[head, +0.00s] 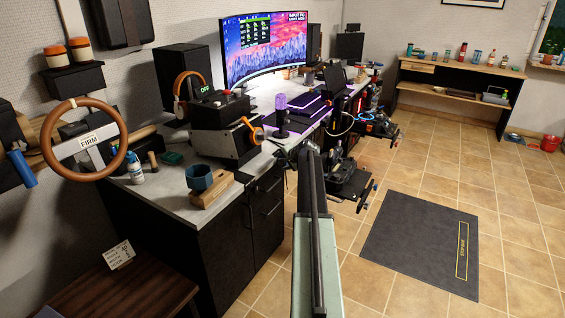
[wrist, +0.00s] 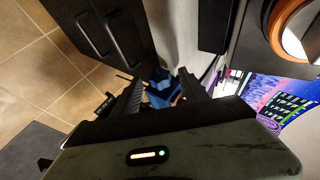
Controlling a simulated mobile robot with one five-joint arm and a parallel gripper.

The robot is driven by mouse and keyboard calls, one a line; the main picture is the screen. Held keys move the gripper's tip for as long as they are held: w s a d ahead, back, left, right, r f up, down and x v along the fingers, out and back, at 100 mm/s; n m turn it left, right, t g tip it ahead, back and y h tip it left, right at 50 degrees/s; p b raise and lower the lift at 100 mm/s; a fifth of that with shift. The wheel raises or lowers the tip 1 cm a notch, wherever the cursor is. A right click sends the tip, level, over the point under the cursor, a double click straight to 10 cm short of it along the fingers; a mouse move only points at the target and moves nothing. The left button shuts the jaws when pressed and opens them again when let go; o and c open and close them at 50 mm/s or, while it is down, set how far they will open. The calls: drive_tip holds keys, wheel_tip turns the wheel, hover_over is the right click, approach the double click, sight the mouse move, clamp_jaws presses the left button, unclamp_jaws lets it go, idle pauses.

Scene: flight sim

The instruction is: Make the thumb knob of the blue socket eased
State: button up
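In the wrist view, a blue part (wrist: 161,91) shows between the two dark fingers of my gripper (wrist: 162,76). The fingers are apart. I cannot tell whether they touch the blue part, and its thumb knob cannot be made out. In the head view, a blue hexagonal socket-like piece (head: 199,179) sits on a wooden block at the near end of the desk. I cannot tell whether it is the same blue part. My arm reaches up to the desk's front edge in the head view; the gripper itself is not clear there.
The grey desk (head: 160,195) has dark drawers (head: 268,205) below. A dark box with an orange lever (head: 230,135), a purple microphone (head: 281,118) and a monitor (head: 262,50) stand on it. A steering wheel (head: 84,145) hangs left. Tiled floor (head: 360,285) and a mat (head: 420,240) lie right.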

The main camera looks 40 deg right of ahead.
drive_tip(key=shift+r, duration=0.1)
drive_tip(key=p+v, duration=0.4)
drive_tip(key=v, duration=0.3)
drive_tip(key=shift+s+p, duration=0.35)
drive_tip(key=shift+a+r, duration=0.1)
wheel_tip(320, 180, down, 5)
drive_tip(key=s+m+t+b, duration=0.2)
drive_tip(key=t+b, duration=0.4)
drive_tip(key=b, duration=0.9)
drive_tip(key=r+b+x, duration=0.1)
drive_tip(key=x, duration=0.6)
drive_tip(key=shift+w+f, duration=0.3)
drive_tip(key=shift+f, duration=0.1)
